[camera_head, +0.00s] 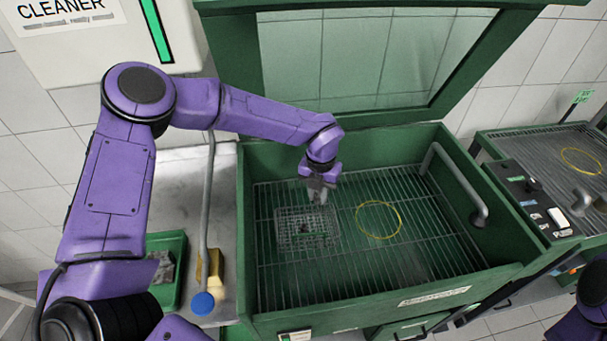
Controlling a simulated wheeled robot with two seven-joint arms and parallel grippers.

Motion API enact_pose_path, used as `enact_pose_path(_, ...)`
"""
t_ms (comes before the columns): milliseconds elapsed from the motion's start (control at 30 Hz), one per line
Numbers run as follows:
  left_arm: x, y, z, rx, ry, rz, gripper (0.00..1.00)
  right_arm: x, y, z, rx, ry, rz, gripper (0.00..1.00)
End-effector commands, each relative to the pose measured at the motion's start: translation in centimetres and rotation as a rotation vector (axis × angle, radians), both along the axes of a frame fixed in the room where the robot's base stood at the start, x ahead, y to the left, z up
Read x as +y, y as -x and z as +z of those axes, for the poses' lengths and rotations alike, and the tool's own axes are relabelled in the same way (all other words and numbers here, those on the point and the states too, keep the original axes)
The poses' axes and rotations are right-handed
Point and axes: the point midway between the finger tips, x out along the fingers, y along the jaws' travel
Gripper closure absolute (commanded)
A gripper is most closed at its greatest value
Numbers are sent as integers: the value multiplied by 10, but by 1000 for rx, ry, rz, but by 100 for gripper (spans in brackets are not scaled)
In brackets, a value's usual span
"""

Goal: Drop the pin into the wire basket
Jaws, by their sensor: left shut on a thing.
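The wire basket (281,240) is a small grey mesh box on the slatted rack inside the green washer tub. My left gripper (317,195) points down just above the basket's back edge, right of its middle. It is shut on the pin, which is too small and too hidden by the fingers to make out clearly. Something small and dark with a touch of red shows inside the basket, but I cannot tell what it is. My right arm shows only at the bottom right corner, and its gripper is out of view.
The green tub (246,200) has high walls and a raised lid behind. A green tray (172,285) and a blue-capped item (203,303) are left.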

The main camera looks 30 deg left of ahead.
Motion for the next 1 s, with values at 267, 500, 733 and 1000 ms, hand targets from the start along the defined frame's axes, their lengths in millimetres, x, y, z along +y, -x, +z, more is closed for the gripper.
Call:
enact_pose_path(267, 41, -5, 11, 0, -12, 858, 100, 0, 0, 27, 2, 0, 0, 57)
enact_pose_path(500, 50, -5, 4, 1, -16, 1067, 100, 0, 0, 25, 1, 0, 0, 57)
enact_pose_path(733, 50, -5, -23, 0, -15, 1065, 100, 0, 1, 6, 1, 0, 0, 57)
enact_pose_path(1000, 50, -5, -52, -1, -15, 1064, 100, 0, 1, -12, 1, 0, 0, 57)
